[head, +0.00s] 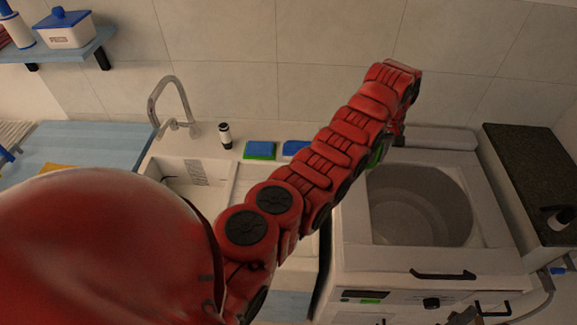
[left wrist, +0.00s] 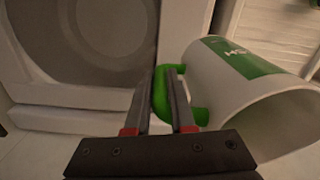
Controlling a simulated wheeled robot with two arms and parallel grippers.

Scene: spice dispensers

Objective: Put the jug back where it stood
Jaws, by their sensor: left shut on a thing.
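The jug (left wrist: 250,85) is a white cylinder with a green label and a green handle. It lies tilted in the left wrist view, its open mouth facing the lower right. My left gripper (left wrist: 160,88) is shut on the green handle (left wrist: 184,69). In the head view, my red left arm reaches across to the upper right and hides most of the gripper and jug. A small green part (head: 378,153), likely the handle, shows beside the arm, above the washer's edge. My right gripper is not in view.
A white top-opening washer (head: 355,262) with a round grey drum (head: 425,205) stands at the right. A dark counter (head: 535,175) is beyond it. A sink (head: 180,170) with a tap (head: 168,100), a dark-and-white bottle (head: 225,136) and sponges (head: 260,150) are left of the arm.

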